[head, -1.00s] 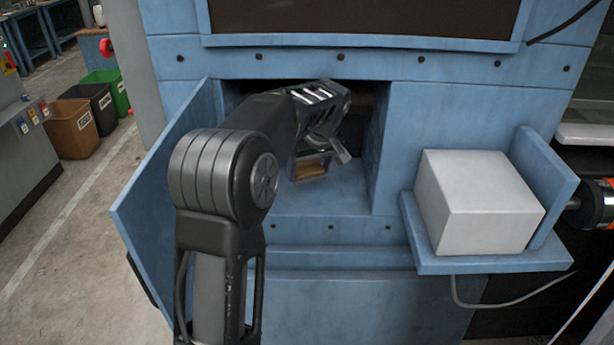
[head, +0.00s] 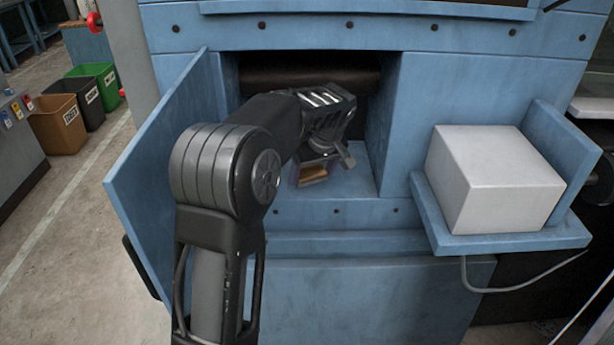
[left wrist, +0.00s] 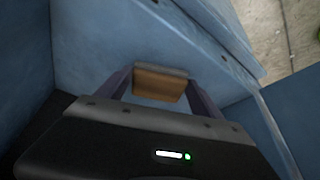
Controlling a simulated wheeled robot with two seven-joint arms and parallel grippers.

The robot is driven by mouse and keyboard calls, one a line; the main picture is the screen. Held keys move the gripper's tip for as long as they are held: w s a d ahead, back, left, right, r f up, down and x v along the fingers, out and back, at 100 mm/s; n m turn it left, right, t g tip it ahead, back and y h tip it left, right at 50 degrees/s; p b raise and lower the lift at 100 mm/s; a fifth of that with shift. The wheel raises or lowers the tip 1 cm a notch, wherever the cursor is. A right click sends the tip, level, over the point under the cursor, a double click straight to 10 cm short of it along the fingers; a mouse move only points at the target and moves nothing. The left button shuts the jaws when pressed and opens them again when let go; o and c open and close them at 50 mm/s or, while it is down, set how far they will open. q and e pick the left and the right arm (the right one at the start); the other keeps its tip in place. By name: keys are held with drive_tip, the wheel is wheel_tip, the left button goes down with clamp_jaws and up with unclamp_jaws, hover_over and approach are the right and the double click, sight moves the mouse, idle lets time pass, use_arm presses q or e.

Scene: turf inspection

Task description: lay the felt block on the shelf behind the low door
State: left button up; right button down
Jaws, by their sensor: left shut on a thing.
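The low door (head: 165,165) stands open on the left of a blue machine's recess. The shelf (head: 345,182) is the blue floor of this recess. My left gripper (head: 325,168) is inside the opening, shut on the felt block (head: 312,174), a small brown block with a grey layer. The left wrist view shows the felt block (left wrist: 160,84) between the two fingers, in front of a blue surface. I cannot tell whether the block touches the shelf. My left forearm hides part of the recess's left side. My right gripper is not in view.
A white box (head: 492,180) sits on a blue side ledge (head: 510,241) to the right of the opening. A dark roller (head: 310,78) spans the back of the recess. Several bins (head: 60,124) stand on the floor at far left.

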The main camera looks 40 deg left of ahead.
use_arm(q)
drive_tip(key=shift+w+a+f, duration=0.1)
drive_tip(key=shift+w+a, duration=0.05)
drive_tip(key=shift+d, duration=0.3)
drive_tip(key=shift+a+f, duration=0.1)
drive_tip(key=shift+f, duration=0.05)
drive_tip(key=o, duration=1.5)
drive_tip(key=shift+r, duration=0.45)
drive_tip(key=shift+p+v, duration=3)
drive_tip(key=shift+v, duration=2.75)
